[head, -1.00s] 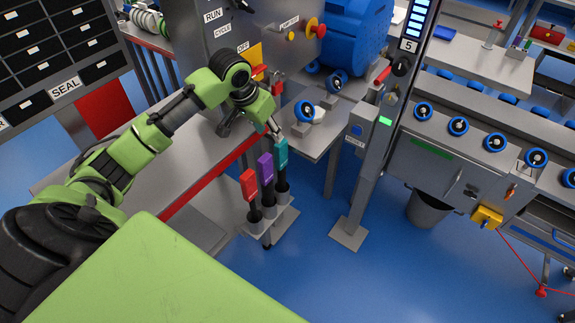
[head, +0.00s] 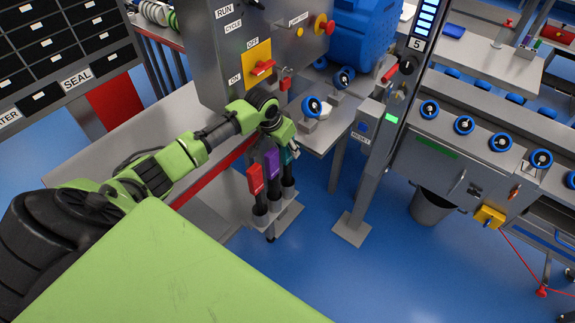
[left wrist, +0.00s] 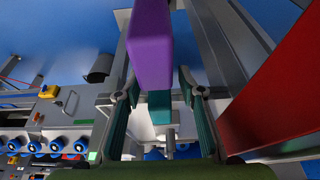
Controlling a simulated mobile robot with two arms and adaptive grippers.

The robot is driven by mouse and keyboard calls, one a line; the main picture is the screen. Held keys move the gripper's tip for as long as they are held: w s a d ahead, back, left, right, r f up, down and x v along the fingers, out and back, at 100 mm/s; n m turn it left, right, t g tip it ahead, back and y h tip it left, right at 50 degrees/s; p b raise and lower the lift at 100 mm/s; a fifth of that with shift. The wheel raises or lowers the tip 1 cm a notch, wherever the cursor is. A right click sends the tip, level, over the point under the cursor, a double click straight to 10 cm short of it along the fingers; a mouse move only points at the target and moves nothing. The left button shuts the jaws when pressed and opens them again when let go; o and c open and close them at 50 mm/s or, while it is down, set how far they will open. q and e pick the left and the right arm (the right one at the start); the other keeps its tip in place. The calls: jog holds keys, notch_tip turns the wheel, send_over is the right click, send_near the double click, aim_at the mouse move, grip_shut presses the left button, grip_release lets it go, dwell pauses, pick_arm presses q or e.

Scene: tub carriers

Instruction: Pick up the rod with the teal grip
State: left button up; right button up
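The rod with the teal grip (head: 287,156) stands upright in a grey stand, beside the rods with the purple grip (head: 272,162) and the red grip (head: 255,178). My left gripper (head: 292,152) is down at the teal grip and partly hides it. In the left wrist view the gripper (left wrist: 157,108) is open, its fingers spread wide. The teal grip (left wrist: 159,104) shows between them with gaps on both sides. My right gripper is not in view.
A grey bench (head: 185,115) with a red edge stands left of the rods. A control box (head: 229,57) with a yellow switch plate rises behind. A grey post (head: 362,180) stands to the right. The blue floor in front is clear.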

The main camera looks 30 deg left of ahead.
pick_arm(q)
jog(key=shift+w+f, duration=0.15)
jog(key=shift+f, duration=0.25)
grip_shut()
jog(key=shift+r, duration=0.1)
